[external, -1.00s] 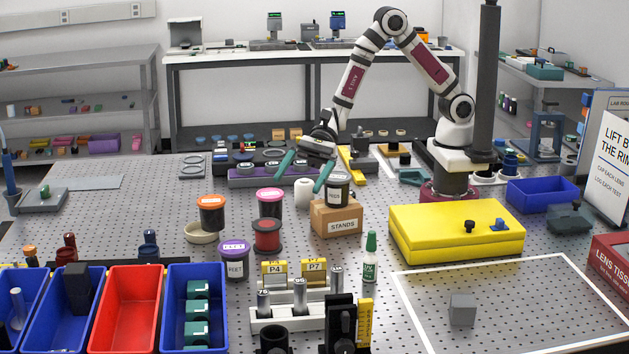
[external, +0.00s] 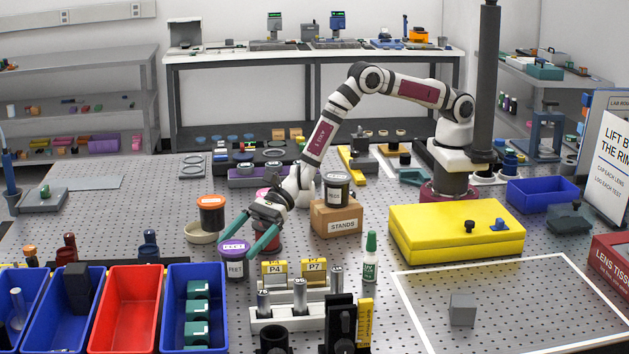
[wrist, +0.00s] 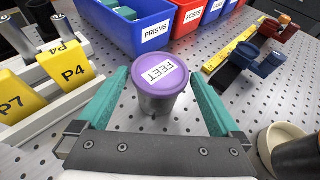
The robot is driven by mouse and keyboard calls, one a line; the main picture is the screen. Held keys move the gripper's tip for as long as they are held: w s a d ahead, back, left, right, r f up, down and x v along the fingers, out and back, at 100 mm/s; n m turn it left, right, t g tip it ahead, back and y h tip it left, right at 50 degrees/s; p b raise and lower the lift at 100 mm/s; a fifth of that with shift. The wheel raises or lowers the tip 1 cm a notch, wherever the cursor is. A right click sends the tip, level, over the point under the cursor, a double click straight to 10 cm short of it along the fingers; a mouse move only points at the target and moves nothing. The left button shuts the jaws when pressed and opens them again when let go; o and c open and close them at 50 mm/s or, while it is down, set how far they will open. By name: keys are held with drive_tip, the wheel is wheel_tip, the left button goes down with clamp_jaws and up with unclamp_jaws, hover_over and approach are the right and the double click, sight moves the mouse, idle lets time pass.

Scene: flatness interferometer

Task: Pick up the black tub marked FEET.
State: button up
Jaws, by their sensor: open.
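The black tub marked FEET (external: 236,268) stands upright on the perforated table and has a purple lid. In the wrist view the same tub (wrist: 160,103) sits between the two green fingers, its lid label reading FEET. My gripper (external: 242,241) is open and reaches down around the tub from behind; it also shows in the wrist view (wrist: 158,82). Gaps show between the fingers and the tub's sides, so nothing is gripped. The fingers' exact height against the rim is hard to tell.
A dark red tub (external: 268,240) is partly hidden behind the gripper. Another black tub (external: 337,190) stands on the STANDS box (external: 336,220). The P4 and P7 rack (external: 290,310) and blue bin (external: 180,275) are close by.

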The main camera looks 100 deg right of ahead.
sight(235, 261)
drive_tip(key=x, duration=0.2)
drive_tip(key=shift+w+a, duration=0.2)
drive_tip(key=c, duration=1.2)
drive_tip(key=shift+o, duration=0.2)
